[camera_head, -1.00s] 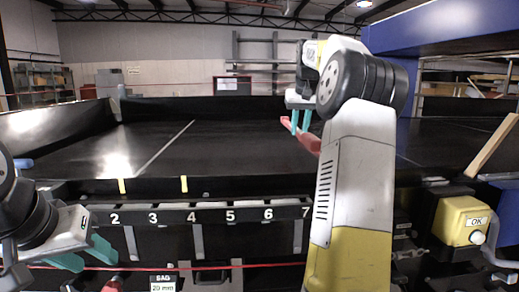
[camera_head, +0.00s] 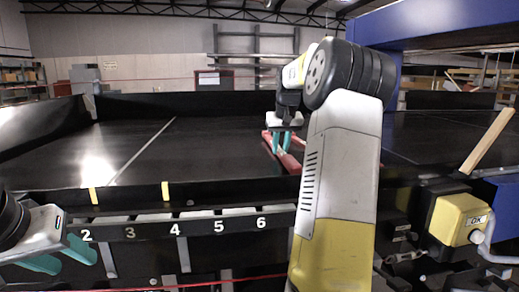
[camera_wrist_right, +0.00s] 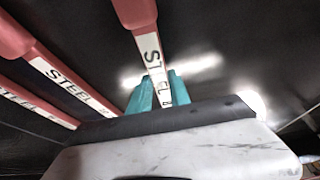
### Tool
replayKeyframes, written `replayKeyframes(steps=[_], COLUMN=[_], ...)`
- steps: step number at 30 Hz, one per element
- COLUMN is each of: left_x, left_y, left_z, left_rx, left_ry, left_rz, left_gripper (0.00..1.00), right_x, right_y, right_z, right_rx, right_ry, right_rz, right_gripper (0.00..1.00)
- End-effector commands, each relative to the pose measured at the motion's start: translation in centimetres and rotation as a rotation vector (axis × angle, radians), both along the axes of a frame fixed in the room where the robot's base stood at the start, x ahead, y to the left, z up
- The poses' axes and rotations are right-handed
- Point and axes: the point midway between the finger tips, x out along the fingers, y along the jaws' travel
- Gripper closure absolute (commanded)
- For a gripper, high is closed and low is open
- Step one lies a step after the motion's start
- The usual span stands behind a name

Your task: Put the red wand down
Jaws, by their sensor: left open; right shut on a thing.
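My right gripper (camera_head: 282,143) reaches over the black conveyor (camera_head: 215,150), its teal fingers pointing down. It is shut on a red wand (camera_head: 284,160), low over the belt; I cannot tell if the wand touches it. In the right wrist view, the teal fingertips (camera_wrist_right: 157,92) close around the white band of the held wand (camera_wrist_right: 135,12), lettered STEEL. Other red wands (camera_wrist_right: 20,40) with STEEL bands lie to its left in that view. My right arm hides part of the wands in the head view. My left gripper (camera_head: 62,256) is open and empty at the lower left.
A numbered rack (camera_head: 190,227) runs along the conveyor's near edge, with two yellow marks (camera_head: 165,191) above it. A blue frame (camera_head: 440,35) stands behind. The belt's left side is clear.

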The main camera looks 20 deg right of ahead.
Motion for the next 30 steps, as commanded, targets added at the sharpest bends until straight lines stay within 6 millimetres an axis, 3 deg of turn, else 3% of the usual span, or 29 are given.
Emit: replayKeyframes(steps=[12,13,16,26,30], left_x=[0.0,0.0,0.0,0.0,0.0], left_y=[0.0,0.0,0.0,0.0,0.0], left_z=[0.0,0.0,0.0,0.0,0.0], left_rx=[0.0,0.0,0.0,0.0,0.0], left_ry=[0.0,0.0,0.0,0.0,0.0], left_rz=[0.0,0.0,0.0,0.0,0.0], left_gripper=[0.55,0.55,0.55,0.55,0.55], right_x=[0.0,0.0,0.0,0.0,-0.4], right_y=[0.0,0.0,0.0,0.0,0.1], right_z=[-0.8,-0.9,-0.8,-0.7,0.5], right_rx=[0.0,0.0,0.0,0.0,-0.002], right_ry=[-0.002,-0.001,-0.001,-0.001,-0.005], right_rz=[0.0,0.0,0.0,-0.001,-0.001], right_gripper=[1.0,0.75,0.55,0.55,0.55])
